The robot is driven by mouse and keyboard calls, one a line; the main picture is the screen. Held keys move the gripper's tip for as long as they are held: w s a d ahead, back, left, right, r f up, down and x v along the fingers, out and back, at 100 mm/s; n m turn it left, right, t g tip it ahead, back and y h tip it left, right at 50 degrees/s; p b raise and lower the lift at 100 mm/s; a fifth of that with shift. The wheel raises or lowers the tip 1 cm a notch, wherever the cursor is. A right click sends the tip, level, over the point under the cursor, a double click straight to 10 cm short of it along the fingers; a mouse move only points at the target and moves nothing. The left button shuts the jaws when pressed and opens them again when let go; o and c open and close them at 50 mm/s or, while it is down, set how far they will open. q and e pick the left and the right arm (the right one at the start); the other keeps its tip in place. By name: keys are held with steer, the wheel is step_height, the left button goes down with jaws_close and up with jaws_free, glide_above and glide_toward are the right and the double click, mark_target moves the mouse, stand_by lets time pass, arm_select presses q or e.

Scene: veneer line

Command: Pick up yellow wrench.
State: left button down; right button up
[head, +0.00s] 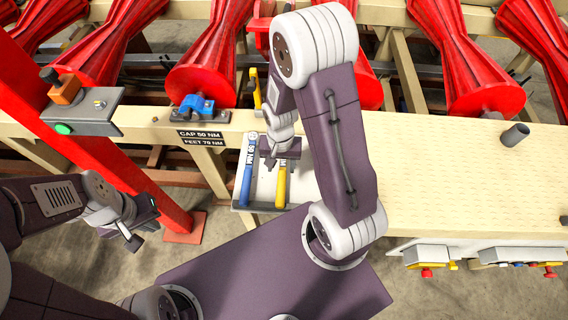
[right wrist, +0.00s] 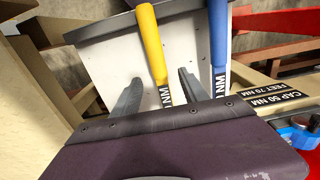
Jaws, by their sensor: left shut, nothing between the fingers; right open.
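The yellow wrench (head: 281,187) lies in a light tray (head: 240,208) on the front of the frame, its handle toward me. In the right wrist view the yellow wrench (right wrist: 152,45) runs between the two fingers, with a gap to each. My right gripper (head: 270,162) is open over the tray, at the wrench's far part; its finger gap also shows in the right wrist view (right wrist: 160,77). The gripper body hides the wrench's far end. A blue wrench (head: 247,180) lies to the left, outside the fingers. My left gripper (head: 134,240) is shut and empty, away to the left.
A red post (head: 110,160) stands between my left arm and the tray. A light wooden tabletop (head: 470,175) extends right of the tray. Red rollers (head: 205,55) line the back. A blue clamp (head: 195,107) sits above the torque label (head: 200,138).

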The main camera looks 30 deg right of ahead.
mark_target(283, 174)
step_height(283, 174, down, 3)
steer(key=shift+r, duration=0.15)
steer(key=shift+a+f, duration=0.25)
steer(key=f, duration=0.2)
steer(key=d+f, duration=0.1)
steer(key=f, duration=0.1)
steer(key=shift+f, duration=0.1)
steer(key=shift+w+f, duration=0.15)
steer(key=shift+f, duration=0.25)
steer(key=shift+a, duration=0.1)
steer(key=shift+c, duration=0.5)
jaws_close()
